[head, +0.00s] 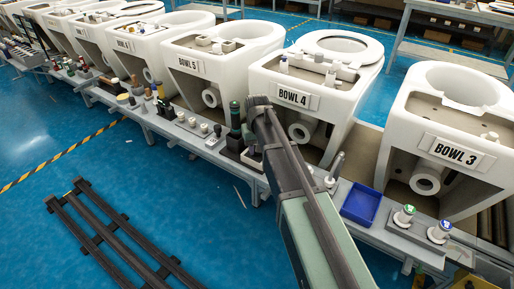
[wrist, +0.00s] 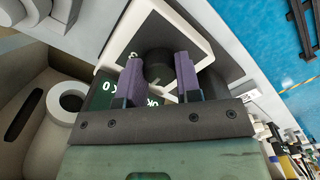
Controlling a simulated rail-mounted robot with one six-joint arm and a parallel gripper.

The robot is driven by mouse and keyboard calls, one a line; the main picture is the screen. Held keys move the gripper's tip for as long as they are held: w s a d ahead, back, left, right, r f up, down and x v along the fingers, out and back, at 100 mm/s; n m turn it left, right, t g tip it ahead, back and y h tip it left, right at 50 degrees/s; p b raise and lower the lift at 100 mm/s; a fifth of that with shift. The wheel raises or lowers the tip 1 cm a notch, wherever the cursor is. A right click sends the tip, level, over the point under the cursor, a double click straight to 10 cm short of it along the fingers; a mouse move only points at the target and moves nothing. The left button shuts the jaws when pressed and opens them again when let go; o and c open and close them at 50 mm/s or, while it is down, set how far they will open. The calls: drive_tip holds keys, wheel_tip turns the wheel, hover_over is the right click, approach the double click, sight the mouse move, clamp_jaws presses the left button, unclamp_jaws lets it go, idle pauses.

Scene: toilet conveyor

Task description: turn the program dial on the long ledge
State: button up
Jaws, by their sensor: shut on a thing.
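The program dial (wrist: 157,67) is a dark round knob on a dark panel with a white frame (wrist: 186,22) and small white marks. My gripper (wrist: 160,76) has its two purple-grey fingers on opposite sides of the dial, shut on it. Part of the dial is hidden behind the fingers and the gripper's body. In the head view, my dark and green arm reaches over the long ledge (head: 195,138) in front of Bowl 4 and hides the fingertips. I cannot make out the dial there.
White toilet bowls stand behind the ledge, among them Bowl 4 (head: 325,65) and Bowl 3 (head: 455,100). A dark green cylinder (head: 235,118) stands left of my arm, a blue tray (head: 361,205) to its right. A dark rack (head: 118,236) lies on the blue floor.

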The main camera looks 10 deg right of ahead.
drive_tip(key=n, duration=0.5)
drive_tip(key=shift+n, duration=0.3)
drive_tip(key=n, duration=0.5)
drive_tip(key=shift+n, duration=0.3)
drive_tip(key=o, duration=0.9)
wheel_tip(320, 180, up, 11)
drive_tip(key=p, duration=1)
drive_tip(key=shift+f+p, duration=0.1)
drive_tip(key=shift+p, duration=0.3)
